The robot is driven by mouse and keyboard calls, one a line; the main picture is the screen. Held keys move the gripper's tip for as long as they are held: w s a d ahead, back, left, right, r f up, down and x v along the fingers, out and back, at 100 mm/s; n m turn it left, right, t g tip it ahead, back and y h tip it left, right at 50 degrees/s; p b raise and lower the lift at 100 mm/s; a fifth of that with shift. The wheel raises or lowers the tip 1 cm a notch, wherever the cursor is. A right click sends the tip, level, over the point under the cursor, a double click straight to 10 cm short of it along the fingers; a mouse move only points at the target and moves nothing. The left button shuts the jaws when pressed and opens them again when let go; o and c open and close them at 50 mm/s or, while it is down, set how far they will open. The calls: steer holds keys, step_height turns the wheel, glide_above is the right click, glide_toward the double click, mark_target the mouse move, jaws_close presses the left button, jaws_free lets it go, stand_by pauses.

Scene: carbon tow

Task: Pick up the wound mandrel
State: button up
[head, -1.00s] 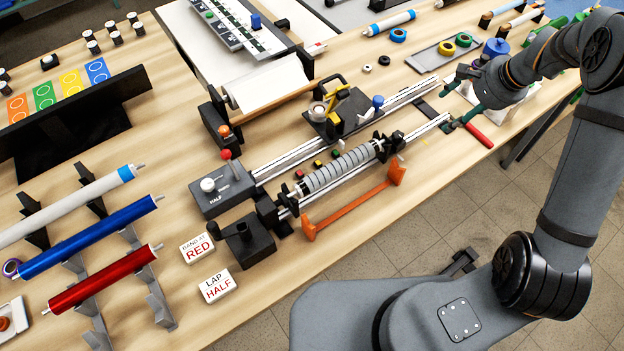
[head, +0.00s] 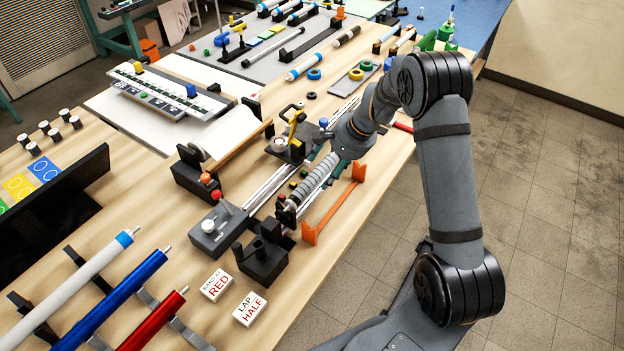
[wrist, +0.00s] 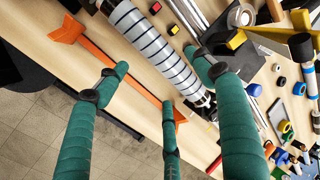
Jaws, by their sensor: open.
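The wound mandrel (head: 316,180) is a grey-white cylinder with dark spiral lines. It lies along the winder's rails, its near end at the dark end block (head: 262,256). In the wrist view the mandrel (wrist: 150,42) runs diagonally across the top. My gripper (wrist: 160,82) has three green fingers, spread open and empty. One finger reaches past the mandrel's far side; the others are on the near side, around the orange bar. In the head view my wrist hides most of the gripper and the mandrel's far end. I see no clear contact.
An orange bar (head: 334,207) runs beside the mandrel on the table-edge side and passes under my fingers. Small coloured blocks lie left of the mandrel. White, blue and red rolls rest at lower left.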

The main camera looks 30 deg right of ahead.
mark_target(319, 178)
steer(key=shift+w+f, duration=0.15)
steer(key=shift+f, duration=0.2)
steer(key=shift+w+a+f+p, duration=0.1)
steer(key=shift+a+f+p, duration=0.25)
steer(key=shift+p, duration=0.05)
steer(key=shift+p+x, duration=0.75)
steer(key=shift+x, duration=1.45)
steer(key=shift+a, duration=0.1)
steer(key=shift+c, duration=0.4)
steer(key=c, duration=1.4)
steer(key=shift+c, duration=0.4)
steer(key=shift+r, duration=0.15)
steer(key=shift+c, duration=0.3)
